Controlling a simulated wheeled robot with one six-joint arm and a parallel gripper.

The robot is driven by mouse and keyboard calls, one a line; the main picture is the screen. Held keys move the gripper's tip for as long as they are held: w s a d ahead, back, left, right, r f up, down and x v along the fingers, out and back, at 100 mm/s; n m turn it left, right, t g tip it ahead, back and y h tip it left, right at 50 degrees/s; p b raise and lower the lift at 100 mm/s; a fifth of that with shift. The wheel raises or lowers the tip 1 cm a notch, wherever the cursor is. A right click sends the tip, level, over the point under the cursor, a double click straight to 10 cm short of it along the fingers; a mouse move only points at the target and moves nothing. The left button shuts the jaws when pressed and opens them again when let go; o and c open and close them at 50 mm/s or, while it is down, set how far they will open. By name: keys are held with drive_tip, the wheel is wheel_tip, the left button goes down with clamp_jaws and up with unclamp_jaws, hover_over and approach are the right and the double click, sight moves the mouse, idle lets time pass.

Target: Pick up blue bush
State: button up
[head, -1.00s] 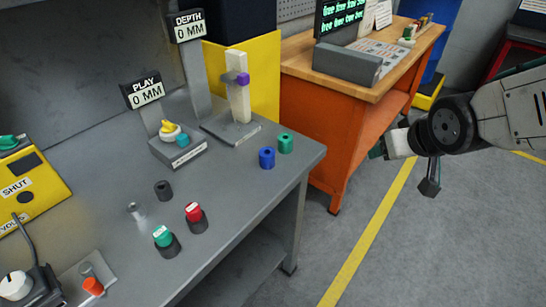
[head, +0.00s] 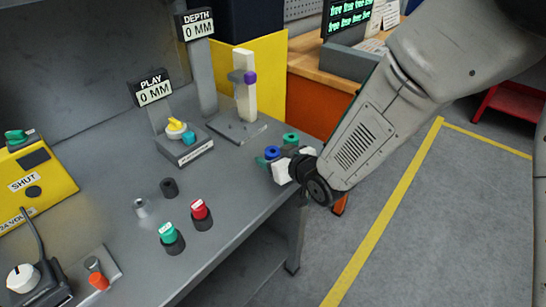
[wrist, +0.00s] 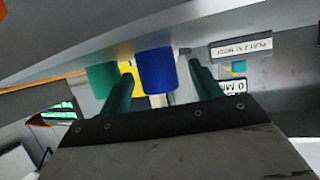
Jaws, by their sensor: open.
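The blue bush (head: 272,152) is a short blue cylinder with a hole, standing on the grey bench near its right edge. In the wrist view the blue bush (wrist: 157,71) lies ahead, between the lines of my two fingers. My gripper (head: 276,163) is open and low at the bench edge, close to the bush and partly covering it in the head view. Its green fingers also show in the wrist view (wrist: 162,88). I cannot tell whether a finger touches the bush. A green bush (head: 291,138) stands just beside the blue one and shows left of it in the wrist view (wrist: 102,79).
The depth gauge stand (head: 240,128) and the play gauge block (head: 184,149) stand behind and left. A red button-like piece (head: 200,209) and a green one (head: 170,234) sit in dark holders nearer the front.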

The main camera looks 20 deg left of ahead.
sight(269, 153)
drive_tip(key=x, duration=0.3)
drive_tip(key=shift+w+a, duration=0.1)
drive_tip(key=c, duration=1.1)
drive_tip(key=shift+r, duration=0.1)
